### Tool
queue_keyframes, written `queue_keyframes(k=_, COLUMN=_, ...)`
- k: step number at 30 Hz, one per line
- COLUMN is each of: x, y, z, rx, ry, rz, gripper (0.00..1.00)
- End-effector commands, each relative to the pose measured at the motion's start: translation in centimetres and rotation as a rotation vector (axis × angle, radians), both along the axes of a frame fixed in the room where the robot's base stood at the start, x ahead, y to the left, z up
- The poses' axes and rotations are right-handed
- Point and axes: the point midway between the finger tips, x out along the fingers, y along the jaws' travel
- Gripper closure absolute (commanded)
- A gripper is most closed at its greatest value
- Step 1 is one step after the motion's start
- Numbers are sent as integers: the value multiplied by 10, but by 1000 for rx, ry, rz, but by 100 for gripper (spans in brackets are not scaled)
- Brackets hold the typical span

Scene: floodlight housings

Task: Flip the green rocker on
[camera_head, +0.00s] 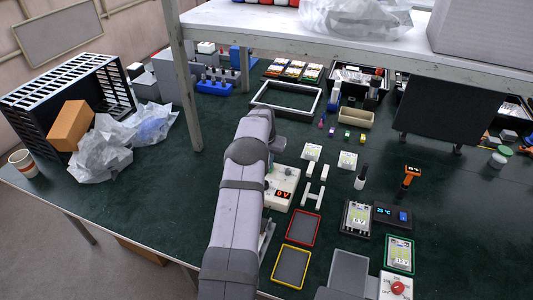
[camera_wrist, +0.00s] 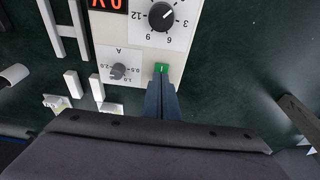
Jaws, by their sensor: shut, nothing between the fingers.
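The green rocker (camera_wrist: 161,69) sits at the lower edge of a cream power supply box in the wrist view, right by my fingertips. My gripper (camera_wrist: 161,82) is shut and empty, its tips at or just short of the rocker; whether they touch it I cannot tell. The power supply box (camera_wrist: 140,50) has a black voltage knob (camera_wrist: 162,16), a grey current knob (camera_wrist: 118,71) and a red display (camera_wrist: 107,4). In the head view the box (camera_head: 284,184) stands beside my arm, which hides its left part and the rocker. The display lights a red 0 V.
A white H-shaped piece (camera_head: 314,194) stands right of the box. Red (camera_head: 303,228) and yellow (camera_head: 291,266) framed trays lie in front. A shelf post (camera_head: 184,75) rises behind my arm. Open green table lies to the left.

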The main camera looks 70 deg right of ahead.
Motion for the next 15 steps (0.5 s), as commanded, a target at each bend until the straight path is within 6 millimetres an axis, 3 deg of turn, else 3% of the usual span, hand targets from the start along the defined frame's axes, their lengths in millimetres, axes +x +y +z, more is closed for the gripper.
queue_keyframes(k=8, x=0, y=4, z=45, rx=-2, ry=-1, rz=0, gripper=100)
queue_keyframes(k=10, x=1, y=9, z=44, rx=-2, ry=-1, rz=0, gripper=100)
queue_keyframes(k=15, x=1, y=21, z=66, rx=-3, ry=-1, rz=1, gripper=100)
